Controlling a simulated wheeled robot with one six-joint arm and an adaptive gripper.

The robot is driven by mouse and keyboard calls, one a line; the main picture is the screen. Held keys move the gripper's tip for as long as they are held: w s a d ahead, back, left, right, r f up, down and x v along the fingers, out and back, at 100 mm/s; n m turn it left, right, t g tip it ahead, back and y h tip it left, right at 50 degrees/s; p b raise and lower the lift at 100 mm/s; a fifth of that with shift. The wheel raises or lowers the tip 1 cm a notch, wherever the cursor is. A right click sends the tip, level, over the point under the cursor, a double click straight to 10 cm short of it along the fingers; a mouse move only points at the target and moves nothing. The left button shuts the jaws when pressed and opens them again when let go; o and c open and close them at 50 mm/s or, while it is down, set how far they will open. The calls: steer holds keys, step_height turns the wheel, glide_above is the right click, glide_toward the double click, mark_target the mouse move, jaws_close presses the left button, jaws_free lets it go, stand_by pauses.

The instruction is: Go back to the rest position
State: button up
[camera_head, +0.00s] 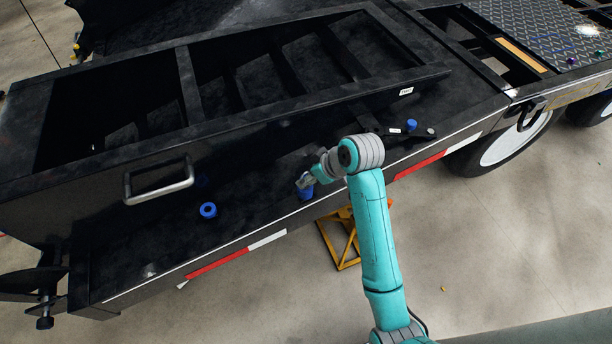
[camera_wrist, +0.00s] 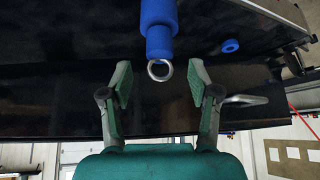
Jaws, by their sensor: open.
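My gripper (camera_head: 306,181) is at the end of the teal arm, over the near edge of the black trailer frame (camera_head: 100,262). In the wrist view my gripper (camera_wrist: 160,85) has its two fingers spread wide apart. A blue cylindrical piece with a metal ring (camera_wrist: 158,40) is just beyond and between the fingertips, with a gap on both sides. In the head view this blue piece (camera_head: 306,193) is partly hidden by the gripper.
A blue ring-shaped piece (camera_head: 208,210) lies on the frame to the left, near a metal handle (camera_head: 158,181). Another blue piece (camera_head: 411,125) sits on a dark part at right. A yellow stand (camera_head: 342,240) is on the floor below.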

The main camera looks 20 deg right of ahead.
steer(key=v, duration=0.8)
steer(key=s+a+f+m+t+h, duration=0.25)
steer(key=s+f+m+t, duration=0.2)
steer(key=s+f, duration=1)
steer(key=s+r+t, duration=0.1)
steer(key=s+r, duration=0.3)
steer(key=s, duration=0.3)
steer(key=s+r+m+t, duration=0.1)
steer(key=s+r, duration=0.3)
steer(key=s, duration=0.4)
steer(key=s+r+t, duration=0.2)
steer(key=s+r, duration=0.3)
steer(key=s, duration=0.3)
steer(key=shift+a+h, duration=0.3)
steer(key=shift+h, duration=0.05)
steer(key=shift+t, duration=0.25)
steer(key=shift+c, duration=0.3)
